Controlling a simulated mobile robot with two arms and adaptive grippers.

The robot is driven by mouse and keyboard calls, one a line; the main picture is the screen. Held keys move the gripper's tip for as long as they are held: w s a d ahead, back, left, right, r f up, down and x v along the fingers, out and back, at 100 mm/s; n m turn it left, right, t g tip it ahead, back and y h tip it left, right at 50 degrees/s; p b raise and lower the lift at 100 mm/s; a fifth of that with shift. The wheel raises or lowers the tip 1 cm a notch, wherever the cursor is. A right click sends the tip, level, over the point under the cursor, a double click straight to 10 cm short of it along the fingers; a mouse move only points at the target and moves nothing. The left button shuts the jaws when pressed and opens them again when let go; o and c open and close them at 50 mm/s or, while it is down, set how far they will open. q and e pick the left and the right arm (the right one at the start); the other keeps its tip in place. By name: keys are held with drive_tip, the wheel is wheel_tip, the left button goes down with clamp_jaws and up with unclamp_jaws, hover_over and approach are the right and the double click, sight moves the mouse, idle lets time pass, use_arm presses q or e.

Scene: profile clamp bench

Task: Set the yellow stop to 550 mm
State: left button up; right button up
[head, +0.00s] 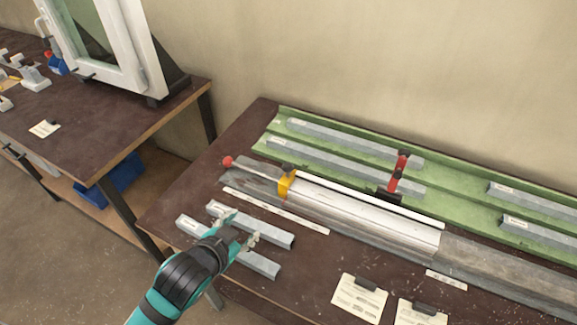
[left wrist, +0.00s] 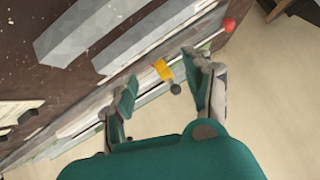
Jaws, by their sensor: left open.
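The yellow stop (head: 287,185) sits on the rail of the clamp bench (head: 370,220), near its left end, with a dark knob (head: 288,168) on top. In the left wrist view the yellow stop (left wrist: 162,70) and its dark knob (left wrist: 175,89) show beyond and between my fingers. My left gripper (head: 240,226) is open and empty, in front of the rail and over the loose grey profiles. It is apart from the stop. The fingers also show in the left wrist view (left wrist: 165,95). A pale scale strip (head: 275,210) lies in front of the rail; its marks are too small to read. My right gripper is not in view.
Grey profiles (head: 255,262) lie at the front left. A green tray (head: 450,188) with more profiles runs along the back. A red-handled clamp (head: 398,172) stands behind the rail, and a red ball (head: 227,161) is at its left end. Clipboards (head: 360,297) lie in front.

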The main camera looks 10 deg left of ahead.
sight(286, 169)
use_arm(q)
drive_tip(key=w+d+r+m+t+h, duration=0.2)
drive_tip(key=w+d+r+m+t, duration=0.1)
drive_tip(key=w+r, duration=0.2)
drive_tip(key=p+x, duration=0.2)
drive_tip(key=x, duration=1.5)
drive_tip(key=shift+w+d+r, duration=0.15)
clamp_jaws()
